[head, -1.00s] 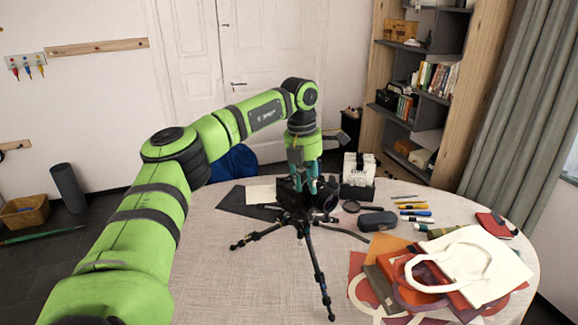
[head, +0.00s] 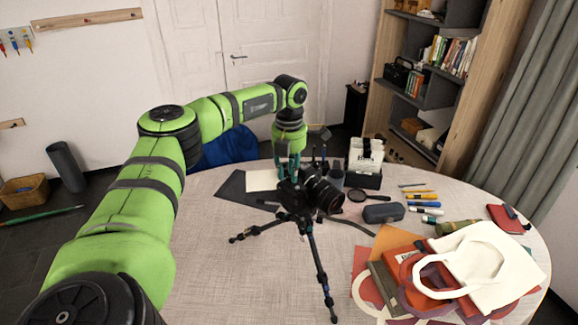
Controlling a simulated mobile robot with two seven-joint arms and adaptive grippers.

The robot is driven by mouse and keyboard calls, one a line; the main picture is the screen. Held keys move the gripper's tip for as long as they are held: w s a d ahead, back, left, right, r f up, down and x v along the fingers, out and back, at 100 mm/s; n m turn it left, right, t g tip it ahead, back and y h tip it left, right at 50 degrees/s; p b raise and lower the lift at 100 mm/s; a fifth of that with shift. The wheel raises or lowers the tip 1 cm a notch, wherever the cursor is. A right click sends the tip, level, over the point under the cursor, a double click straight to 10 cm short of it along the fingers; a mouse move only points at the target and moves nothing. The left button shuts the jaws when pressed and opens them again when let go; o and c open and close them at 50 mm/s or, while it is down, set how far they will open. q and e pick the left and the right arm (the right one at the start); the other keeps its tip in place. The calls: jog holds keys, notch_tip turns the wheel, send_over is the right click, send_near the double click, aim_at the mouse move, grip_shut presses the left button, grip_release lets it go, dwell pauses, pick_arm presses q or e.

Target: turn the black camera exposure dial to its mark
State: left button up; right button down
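The black camera (head: 322,193) sits on a small black tripod (head: 312,255) on the table, its lens facing right and toward me. My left gripper (head: 288,176) points down at the camera's top left side, with its teal fingers at or just above the body. The exposure dial and its mark are too small to make out and are partly hidden by the fingers. I cannot tell whether the fingers touch the camera or how far apart they are. My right gripper is not in view.
The round table (head: 215,285) holds a glasses case (head: 384,212), markers (head: 424,203), a black holder with white packets (head: 365,165), and bags (head: 485,262) at the right. A dark sheet (head: 236,190) lies behind the tripod. The front left of the table is clear.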

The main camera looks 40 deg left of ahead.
pick_arm(q)
jog(key=shift+f, duration=0.1)
jog(key=shift+d, duration=0.1)
jog(key=c, duration=0.5)
grip_shut()
jog(key=shift+n, duration=0.3)
jog(key=n+p, duration=0.1)
jog(key=n, duration=0.2)
jog(key=shift+n, duration=0.4)
jog(key=n, duration=0.3)
jog(key=shift+n+p, duration=0.3)
jog(key=shift+p, duration=0.1)
jog(key=n, duration=0.4)
jog(key=shift+p, duration=0.4)
jog(key=shift+n+p, duration=0.3)
jog(key=shift+n, duration=1.5)
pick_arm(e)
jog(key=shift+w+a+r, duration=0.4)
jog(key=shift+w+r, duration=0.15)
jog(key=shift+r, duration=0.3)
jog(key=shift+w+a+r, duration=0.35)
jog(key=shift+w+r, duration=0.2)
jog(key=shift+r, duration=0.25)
pick_arm(q)
jog(key=shift+n, duration=0.3)
